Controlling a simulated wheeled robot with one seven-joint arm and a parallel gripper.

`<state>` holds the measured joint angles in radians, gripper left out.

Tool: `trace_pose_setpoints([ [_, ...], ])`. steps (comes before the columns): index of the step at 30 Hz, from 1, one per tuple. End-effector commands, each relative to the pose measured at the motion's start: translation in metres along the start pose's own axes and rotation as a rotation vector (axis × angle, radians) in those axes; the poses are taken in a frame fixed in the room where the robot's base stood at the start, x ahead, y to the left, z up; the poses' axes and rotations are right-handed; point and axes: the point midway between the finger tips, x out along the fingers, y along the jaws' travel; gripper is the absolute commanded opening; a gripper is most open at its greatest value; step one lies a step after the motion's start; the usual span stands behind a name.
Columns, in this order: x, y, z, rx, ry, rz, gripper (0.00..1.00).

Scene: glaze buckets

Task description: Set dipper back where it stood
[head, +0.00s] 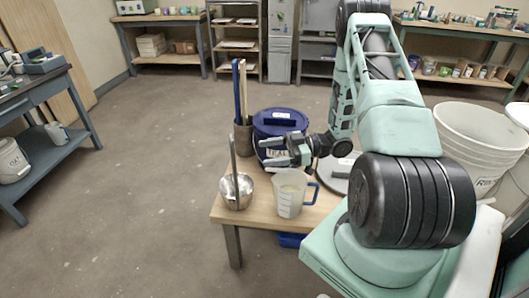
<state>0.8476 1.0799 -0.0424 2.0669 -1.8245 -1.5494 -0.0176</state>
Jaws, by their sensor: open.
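The dipper (235,172), a steel ladle with a long upright grey handle, shows at the table's left front corner. Its bowl end is at a shiny round metal bowl (240,200); I cannot tell whether this bowl is part of it or a separate vessel. My gripper (270,152) is open, with fingers pointing left, in front of the blue bucket. It appears empty, apart from the dipper and to the right of its handle. A clear measuring jug (289,196) with a blue handle stands just right of the metal bowl, below my gripper in the picture.
A blue lidded bucket (280,122) stands behind my gripper. A grey holder (243,137) with a blue stick and a wooden one stands left of it. The wooden table (262,219) is crowded. White buckets (478,135) stand at right. The floor at left is open.

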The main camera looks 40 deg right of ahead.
Motion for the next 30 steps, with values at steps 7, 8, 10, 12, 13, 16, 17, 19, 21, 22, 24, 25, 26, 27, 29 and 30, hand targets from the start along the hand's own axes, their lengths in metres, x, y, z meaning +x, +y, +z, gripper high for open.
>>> trace_pose_setpoints([
  [7,-0.017,0.0,0.0,0.0,-0.001,0.001,0.73],
  [8,-0.019,0.0,0.0,0.0,-0.001,0.001,0.73],
  [10,-0.023,0.0,0.0,0.0,0.0,0.002,0.73],
  [12,-0.026,0.0,0.0,0.001,0.0,0.002,0.73],
  [13,-0.027,0.0,0.0,0.001,-0.001,0.002,0.73],
  [16,-0.03,0.0,0.0,0.001,-0.001,0.001,0.73],
  [17,-0.031,0.0,0.0,0.001,-0.001,0.001,0.73],
  [19,-0.032,0.0,0.0,0.001,-0.001,0.0,0.73],
  [21,-0.033,0.0,0.0,0.001,-0.001,0.0,0.73],
  [22,-0.033,0.0,0.0,0.001,-0.001,0.0,0.73],
  [24,-0.033,0.0,0.0,0.001,-0.001,0.0,0.73],
  [25,-0.033,0.0,0.0,0.001,-0.001,0.0,0.73],
  [26,-0.033,0.0,0.0,0.001,-0.001,0.0,0.73],
  [27,-0.033,0.0,0.0,0.001,-0.001,0.0,0.73],
  [29,-0.033,0.0,0.0,0.001,-0.001,0.0,0.73],
  [30,-0.033,0.0,0.0,0.001,-0.001,0.0,0.73],
])
